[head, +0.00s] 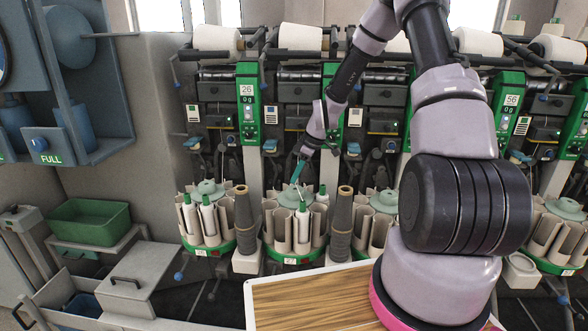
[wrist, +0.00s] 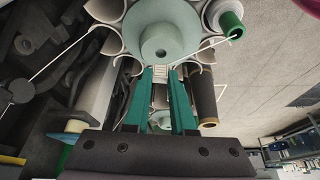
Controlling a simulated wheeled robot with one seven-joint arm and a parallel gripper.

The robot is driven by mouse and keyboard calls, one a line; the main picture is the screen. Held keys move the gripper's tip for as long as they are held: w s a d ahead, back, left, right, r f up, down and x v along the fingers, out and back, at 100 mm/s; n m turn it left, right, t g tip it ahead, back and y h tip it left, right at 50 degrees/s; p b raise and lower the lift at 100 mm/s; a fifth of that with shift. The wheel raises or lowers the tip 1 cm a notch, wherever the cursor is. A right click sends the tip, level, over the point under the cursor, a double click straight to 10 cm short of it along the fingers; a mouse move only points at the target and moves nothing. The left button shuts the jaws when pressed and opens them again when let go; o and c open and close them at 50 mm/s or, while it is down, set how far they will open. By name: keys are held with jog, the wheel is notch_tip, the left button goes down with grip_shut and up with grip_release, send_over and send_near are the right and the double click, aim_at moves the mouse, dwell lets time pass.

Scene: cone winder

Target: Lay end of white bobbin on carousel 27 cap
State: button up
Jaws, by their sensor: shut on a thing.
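Carousel 27 (head: 290,261) stands in the middle of the head view, with a pale green round cap (head: 288,198) on top. In the wrist view the cap (wrist: 150,18) fills the upper middle, with a dark hole at its centre. The white bobbin (head: 303,227) with a green tip stands upright in a front pocket; its green-ended top (wrist: 232,24) shows at the wrist view's upper right. A white yarn end (wrist: 205,47) runs from it to my gripper. My gripper (head: 297,181) is shut on the yarn end, its green fingertips (wrist: 161,74) at the cap's near edge. Contact with the cap is unclear.
Neighbouring carousel 26 (head: 207,245) is at left, with white bobbins. A wooden-topped surface (head: 310,299) lies in front. A green bin (head: 88,222) sits at far left.

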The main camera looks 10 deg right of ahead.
jog(key=shift+f, duration=0.6)
jog(key=shift+d+f, duration=0.1)
jog(key=shift+f, duration=0.4)
dwell(1.0)
jog(key=o, duration=1.4)
jog(key=shift+r, duration=3.5)
